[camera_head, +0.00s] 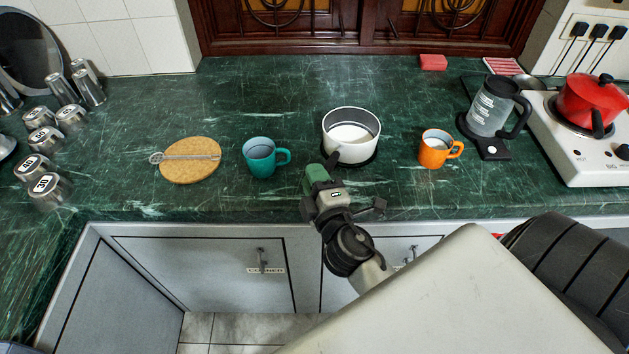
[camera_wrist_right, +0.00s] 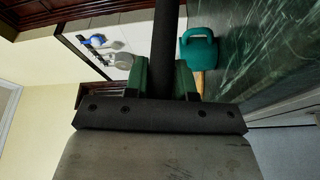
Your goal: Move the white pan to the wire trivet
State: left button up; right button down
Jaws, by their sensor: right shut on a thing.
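The white pan (camera_head: 342,118), white outside with a dark rim, is at the middle of the green counter. Its dark handle (camera_wrist_right: 163,40) runs between the fingers in the right wrist view. My right gripper (camera_head: 322,172) is shut on that handle, at the pan's near side. A dark patch shows below the pan's near edge; I cannot tell whether it is the wire trivet or shadow, or whether the pan touches the counter. No wire trivet is clearly visible elsewhere. My left gripper is not in view.
A teal mug (camera_head: 260,158) stands left of the pan, and an orange mug (camera_head: 434,150) right. A clear jug (camera_head: 489,108) and a red pot (camera_head: 588,103) on a stove are at the right. Metal canisters (camera_head: 48,140) stand left.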

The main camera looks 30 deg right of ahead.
jog(key=shift+f, duration=0.1)
jog(key=c, duration=0.9)
grip_release()
jog(key=shift+c, duration=0.2)
